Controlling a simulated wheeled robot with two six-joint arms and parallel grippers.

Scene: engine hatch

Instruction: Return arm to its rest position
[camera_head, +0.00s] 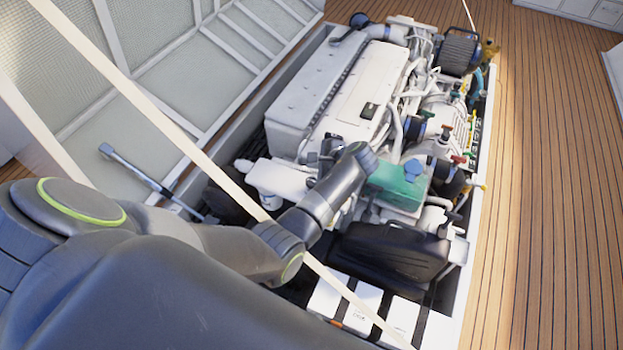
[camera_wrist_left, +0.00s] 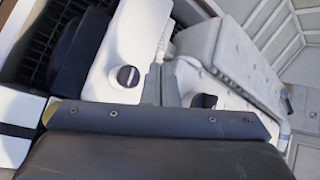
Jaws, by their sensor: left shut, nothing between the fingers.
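My left arm (camera_head: 318,205) reaches in from the left over the open engine hatch, and its wrist end is above the near part of the white engine (camera_head: 340,85). In the left wrist view my left gripper (camera_wrist_left: 161,80) has its two grey fingers together with nothing between them. The fingers point at a white engine part (camera_wrist_left: 112,50) with a black round cap (camera_wrist_left: 128,76) to their left. A second black cap (camera_wrist_left: 203,101) is to their right. In the head view the arm's end hides most of the fingers. My right gripper is not in view.
A green translucent tank (camera_head: 398,187) with a blue cap is right of my wrist. A black cover (camera_head: 390,252) and white boxes (camera_head: 357,305) are nearer. The raised hatch lid (camera_head: 140,105) and its strut (camera_head: 150,180) stand left. Wooden deck (camera_head: 550,200) lies clear at right.

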